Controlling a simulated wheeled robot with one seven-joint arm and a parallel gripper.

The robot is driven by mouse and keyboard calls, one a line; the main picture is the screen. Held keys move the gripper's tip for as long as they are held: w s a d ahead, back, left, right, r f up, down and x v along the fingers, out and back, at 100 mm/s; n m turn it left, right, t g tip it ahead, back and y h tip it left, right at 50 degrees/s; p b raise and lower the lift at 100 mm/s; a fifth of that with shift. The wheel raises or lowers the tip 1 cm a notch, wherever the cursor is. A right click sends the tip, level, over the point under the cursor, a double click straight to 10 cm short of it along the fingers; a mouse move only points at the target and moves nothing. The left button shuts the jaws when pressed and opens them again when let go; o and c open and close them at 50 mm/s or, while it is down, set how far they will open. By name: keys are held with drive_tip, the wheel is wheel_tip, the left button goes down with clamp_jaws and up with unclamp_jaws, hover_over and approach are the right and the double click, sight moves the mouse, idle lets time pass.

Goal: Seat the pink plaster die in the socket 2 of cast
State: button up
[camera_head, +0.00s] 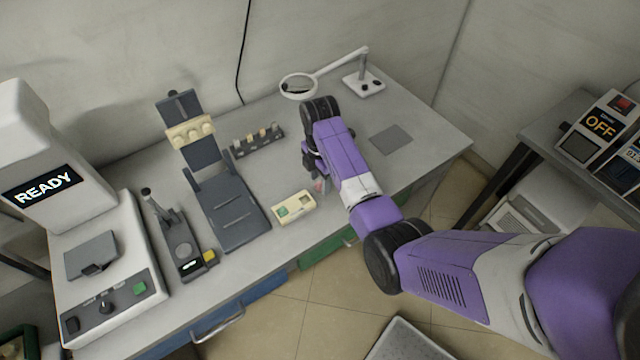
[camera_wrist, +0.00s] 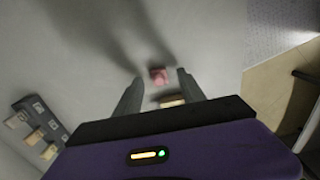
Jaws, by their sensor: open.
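The small pink plaster die (camera_wrist: 158,76) stands on the grey bench top in the wrist view, just beyond and between my fingertips. In the head view a pink spot (camera_head: 321,186) shows beside my gripper, mostly hidden by the arm. My gripper (camera_wrist: 157,88) is open and points down at the bench, with a finger on either side of the die's line and nothing visibly held. A cream piece with rounded bumps, seemingly the cast (camera_head: 190,132), sits on the dark hinged stand (camera_head: 232,205). Its individual sockets cannot be made out.
A cream box (camera_head: 293,207) lies near the bench's front edge. A magnifier lamp (camera_head: 299,87) stands at the back, and a grey pad (camera_head: 391,139) lies right. A READY machine (camera_head: 95,265) stands left.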

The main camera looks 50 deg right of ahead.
drive_tip(key=shift+f, duration=0.6)
clamp_jaws()
drive_tip(key=shift+r, duration=0.15)
